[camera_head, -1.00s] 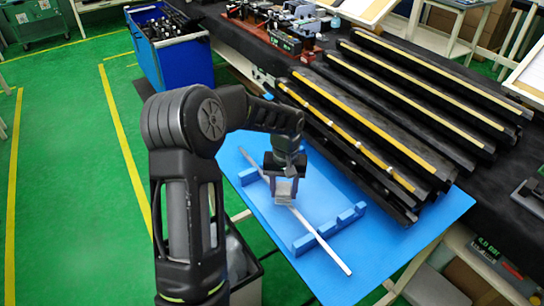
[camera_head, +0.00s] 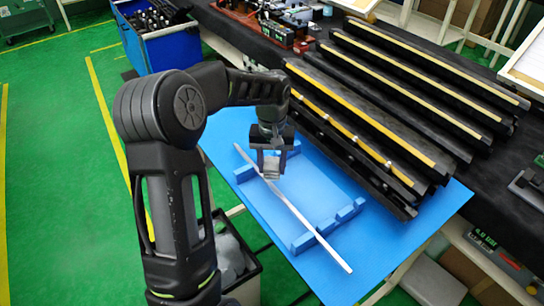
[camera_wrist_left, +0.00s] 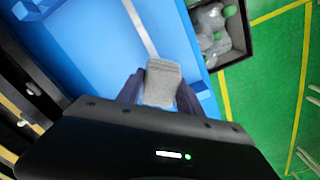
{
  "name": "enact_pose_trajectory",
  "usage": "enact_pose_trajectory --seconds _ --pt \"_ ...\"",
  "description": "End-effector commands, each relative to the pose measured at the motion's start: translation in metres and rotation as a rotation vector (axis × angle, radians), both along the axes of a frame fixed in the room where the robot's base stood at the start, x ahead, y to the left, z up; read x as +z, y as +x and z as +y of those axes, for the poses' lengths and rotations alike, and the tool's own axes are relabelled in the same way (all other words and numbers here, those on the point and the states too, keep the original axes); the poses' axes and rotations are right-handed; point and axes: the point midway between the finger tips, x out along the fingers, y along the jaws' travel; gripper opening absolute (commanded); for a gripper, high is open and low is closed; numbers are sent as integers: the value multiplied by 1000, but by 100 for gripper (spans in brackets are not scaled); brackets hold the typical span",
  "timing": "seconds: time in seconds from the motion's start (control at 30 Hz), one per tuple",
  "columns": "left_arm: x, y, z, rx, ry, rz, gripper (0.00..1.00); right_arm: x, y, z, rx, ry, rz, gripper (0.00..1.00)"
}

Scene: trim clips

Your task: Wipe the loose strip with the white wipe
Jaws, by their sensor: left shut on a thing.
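The loose strip (camera_head: 309,226) is a thin pale bar lying diagonally across blue supports (camera_head: 317,237) on a blue mat. It also shows in the left wrist view (camera_wrist_left: 139,25), running up from the gripper. My left gripper (camera_head: 269,166) is over the strip's far-left part, pointing down. It is shut on the wipe (camera_wrist_left: 162,86), a greyish-white textured pad between the dark fingers. The wipe covers part of the strip; I cannot tell whether it touches it. My right gripper is not in view.
Long black trim pieces with yellow-tan strips (camera_head: 400,95) lie on the dark bench right of the blue mat (camera_head: 338,290). A blue bin (camera_head: 170,50) stands at the back left. A dark bin with bagged items (camera_wrist_left: 212,28) sits beside the mat.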

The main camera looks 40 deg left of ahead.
Motion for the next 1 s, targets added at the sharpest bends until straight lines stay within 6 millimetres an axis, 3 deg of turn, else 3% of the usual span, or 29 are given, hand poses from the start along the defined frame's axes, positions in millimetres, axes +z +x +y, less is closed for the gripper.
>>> enact_pose_trajectory --seconds 0.33,1.0 --pt "26 -2 -1 -1 1 -1 5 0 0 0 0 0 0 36" --pt "26 -2 -4 -9 -1 -1 5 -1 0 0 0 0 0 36"
